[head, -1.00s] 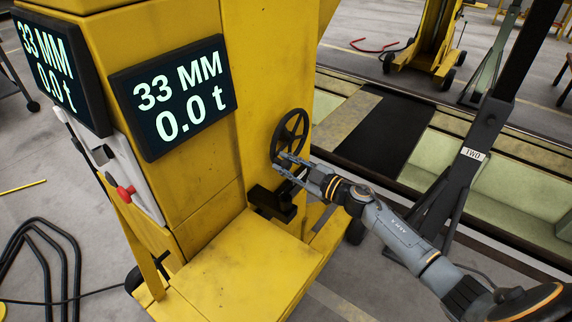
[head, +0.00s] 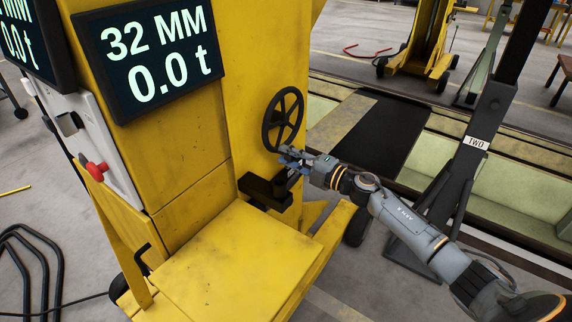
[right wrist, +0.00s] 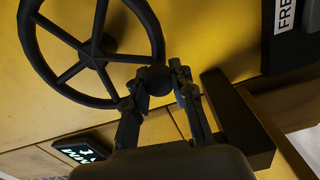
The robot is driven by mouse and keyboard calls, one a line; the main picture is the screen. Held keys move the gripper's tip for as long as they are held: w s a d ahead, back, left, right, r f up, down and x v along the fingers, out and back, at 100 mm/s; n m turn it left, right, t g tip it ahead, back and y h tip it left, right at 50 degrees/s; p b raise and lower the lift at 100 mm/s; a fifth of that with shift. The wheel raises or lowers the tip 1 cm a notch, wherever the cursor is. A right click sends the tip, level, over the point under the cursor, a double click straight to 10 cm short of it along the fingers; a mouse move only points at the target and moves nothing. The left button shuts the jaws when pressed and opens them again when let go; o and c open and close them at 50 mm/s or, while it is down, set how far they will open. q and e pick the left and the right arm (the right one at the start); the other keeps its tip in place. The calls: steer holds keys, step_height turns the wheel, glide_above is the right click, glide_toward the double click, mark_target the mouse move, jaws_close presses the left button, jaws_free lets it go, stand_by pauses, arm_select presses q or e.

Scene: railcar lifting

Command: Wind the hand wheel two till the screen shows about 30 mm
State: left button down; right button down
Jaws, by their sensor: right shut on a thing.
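The black spoked hand wheel (head: 283,120) is on the side of the yellow lifting column (head: 190,150). It also shows in the right wrist view (right wrist: 88,62). The screen (head: 150,55) on the column reads 32 MM and 0.0 t. My right gripper (head: 287,157) is at the lower rim of the wheel. In the right wrist view its two fingers (right wrist: 158,88) are shut on the wheel's dark, round handle knob (right wrist: 157,80). My left gripper is not in view.
A black bracket (head: 268,190) sticks out just below the wheel. A dark stand marked TWO (head: 478,142) is on the right. A red knob (head: 97,170) is on the column's pale panel. Black bent tubes (head: 35,265) are at lower left.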

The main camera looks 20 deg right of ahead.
steer(key=shift+w+d+f+n+b, duration=0.25)
steer(key=shift+d+f+n+b, duration=0.2)
steer(key=shift+n+b, duration=0.3)
steer(key=shift+r, duration=0.1)
steer(key=c, duration=1.1)
jaws_free()
steer(key=shift+s+d, duration=0.1)
steer(key=v, duration=1.1)
steer(key=shift+s+d, duration=0.25)
steer(key=shift+s, duration=0.05)
